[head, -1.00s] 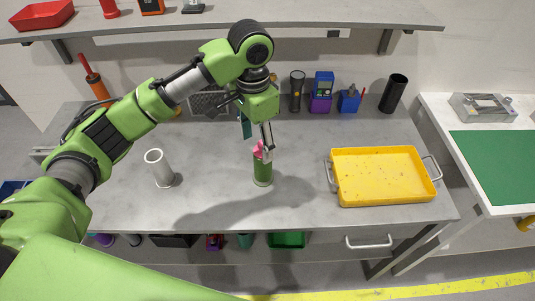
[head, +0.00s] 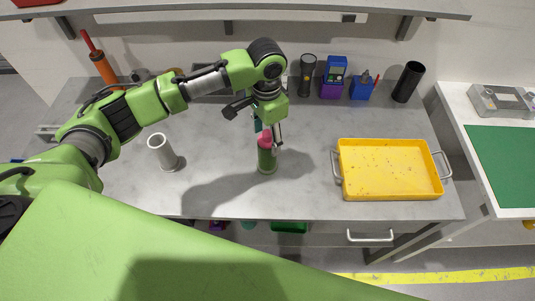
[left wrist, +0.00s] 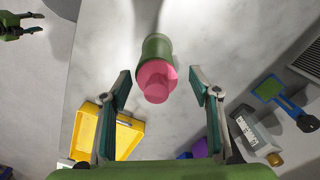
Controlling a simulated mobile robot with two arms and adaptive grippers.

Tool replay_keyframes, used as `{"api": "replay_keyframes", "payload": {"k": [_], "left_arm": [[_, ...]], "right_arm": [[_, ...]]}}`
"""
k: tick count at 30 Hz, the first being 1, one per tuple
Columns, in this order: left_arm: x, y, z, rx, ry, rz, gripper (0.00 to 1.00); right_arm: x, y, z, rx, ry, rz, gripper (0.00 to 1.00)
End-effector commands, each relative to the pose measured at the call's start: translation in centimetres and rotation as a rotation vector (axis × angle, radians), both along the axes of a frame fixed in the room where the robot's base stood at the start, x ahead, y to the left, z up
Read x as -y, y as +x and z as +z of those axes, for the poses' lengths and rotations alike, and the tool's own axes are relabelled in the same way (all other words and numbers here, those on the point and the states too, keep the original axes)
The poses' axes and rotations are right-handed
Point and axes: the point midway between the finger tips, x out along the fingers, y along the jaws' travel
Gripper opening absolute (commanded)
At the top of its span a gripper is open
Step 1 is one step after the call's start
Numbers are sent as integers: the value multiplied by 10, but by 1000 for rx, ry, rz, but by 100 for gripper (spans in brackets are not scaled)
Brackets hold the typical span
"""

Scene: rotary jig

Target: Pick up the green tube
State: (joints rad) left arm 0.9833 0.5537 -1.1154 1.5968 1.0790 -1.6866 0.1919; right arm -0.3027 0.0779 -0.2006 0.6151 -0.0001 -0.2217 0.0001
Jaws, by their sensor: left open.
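The green tube (head: 266,160) stands upright on the grey workbench (head: 225,200). It has a pink top, and it also shows in the left wrist view (left wrist: 156,50). My left gripper (head: 267,138) is at the tube's upper part, coming down from above. In the left wrist view its two fingers (left wrist: 163,90) are spread apart, with the pink top ahead of and between their tips. No grip on the tube shows.
A yellow tray (head: 390,192) with handles lies to the right. The bench front centre is clear.

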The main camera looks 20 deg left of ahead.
Motion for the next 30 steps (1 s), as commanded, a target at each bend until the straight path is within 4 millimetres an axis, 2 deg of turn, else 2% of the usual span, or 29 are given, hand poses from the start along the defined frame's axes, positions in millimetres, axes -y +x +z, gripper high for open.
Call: {"api": "replay_keyframes", "payload": {"k": [1, 5, 10, 17, 21, 23, 24, 30], "left_arm": [[0, -4, -4, -4, 2, 0, 56], [1, -8, -25, -4, 2, 1, 56], [1, -7, -42, -2, 1, 0, 56], [1, -6, -44, 0, 1, 0, 56], [1, -6, -44, -1, 1, 0, 20], [1, -6, -44, -1, 1, 0, 4], [1, -6, -44, 0, 1, 0, 0], [1, -6, -43, 1, 1, 0, 0]], "right_arm": [[-1, 9, 9, 13, 2, 0, 37], [-2, 18, 20, 28, 4, 0, 37], [-2, 13, 22, 21, 3, 0, 37], [-1, 3, 20, 5, 1, 0, 37], [0, 2, 20, 5, 1, 0, 37], [0, 2, 20, 5, 1, 0, 37], [0, 2, 20, 5, 1, 0, 37], [0, 3, 20, 5, 0, 0, 37]]}}
